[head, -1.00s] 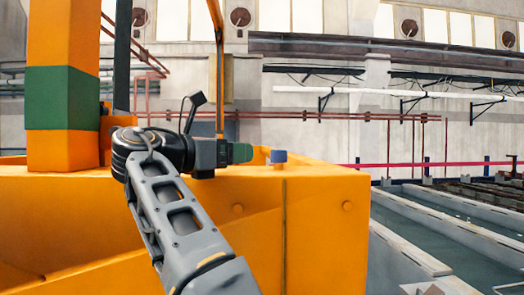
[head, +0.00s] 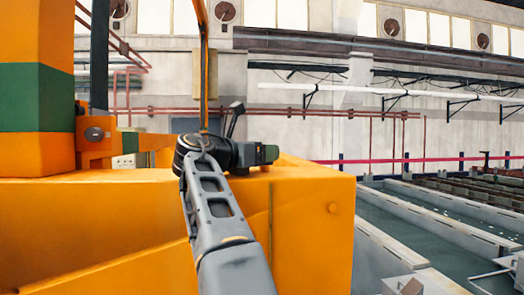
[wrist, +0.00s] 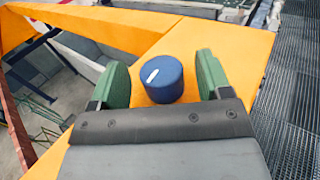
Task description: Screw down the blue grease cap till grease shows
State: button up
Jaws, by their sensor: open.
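The blue grease cap (wrist: 161,77) is a short round cap with a white mark on its top. In the wrist view it stands on the orange beam (wrist: 120,30), between the two green fingers of my gripper (wrist: 160,86). The fingers are spread, with a gap on each side of the cap. In the head view my gripper (head: 262,154) is over the top of the orange machine body (head: 120,215), and the cap is hidden there. I see no grease around the cap.
An orange and green post (head: 36,96) rises at the left. Long tanks (head: 440,225) lie to the right, below the machine. In the wrist view a grating floor (wrist: 297,95) lies to the right of the beam.

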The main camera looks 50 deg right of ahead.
jog(key=shift+d, duration=0.3)
jog(key=c, duration=0.9)
jog(key=shift+m+g, duration=0.8)
jog(key=shift+g, duration=0.4)
